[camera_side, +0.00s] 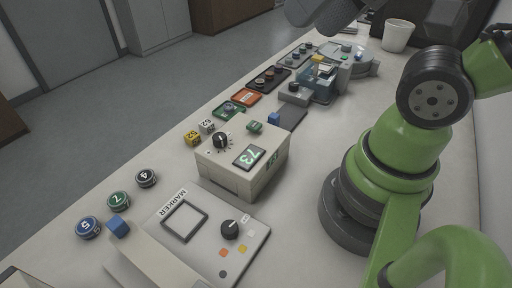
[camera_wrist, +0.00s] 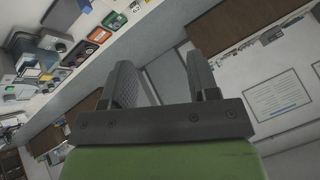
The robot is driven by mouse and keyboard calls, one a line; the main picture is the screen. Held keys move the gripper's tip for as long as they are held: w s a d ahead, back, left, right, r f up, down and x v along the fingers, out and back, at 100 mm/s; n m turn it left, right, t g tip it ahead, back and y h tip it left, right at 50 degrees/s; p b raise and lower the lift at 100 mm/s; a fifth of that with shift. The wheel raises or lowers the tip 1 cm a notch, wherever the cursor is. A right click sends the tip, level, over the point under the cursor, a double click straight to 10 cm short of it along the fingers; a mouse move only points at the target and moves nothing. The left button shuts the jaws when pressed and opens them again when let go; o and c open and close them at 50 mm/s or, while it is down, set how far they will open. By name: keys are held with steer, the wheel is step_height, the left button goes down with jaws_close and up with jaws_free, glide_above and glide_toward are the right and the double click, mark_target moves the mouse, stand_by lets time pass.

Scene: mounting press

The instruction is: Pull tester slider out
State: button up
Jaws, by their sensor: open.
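A beige box (camera_side: 243,160) with a black dial, a green button and a display reading 73 stands mid-bench in the side view; it looks like the tester. I cannot make out a slider on it for sure. My gripper (camera_wrist: 163,75) shows in the wrist view with its two dark fingers apart and nothing between them. The wrist camera looks past the bench toward the floor and wall, so the gripper is away from the box.
A marker panel (camera_side: 208,233) lies in front of the box, with round numbered pucks (camera_side: 119,201) and a blue cube (camera_side: 118,227) to its left. Behind the box are a dark pad (camera_side: 291,117), coloured trays (camera_side: 270,78), a blue-grey press (camera_side: 318,84) and a white cup (camera_side: 397,36).

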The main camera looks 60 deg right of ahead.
steer(key=shift+c, duration=0.5)
steer(key=shift+w, duration=0.1)
steer(key=m+g+h, duration=0.2)
steer(key=m+g, duration=0.5)
steer(key=m, duration=0.7)
glide_above(272, 117)
step_height(272, 117, down, 20)
steer(key=shift+r, duration=0.2)
step_height(272, 117, down, 10)
steer(key=shift+r, duration=0.1)
jaws_close()
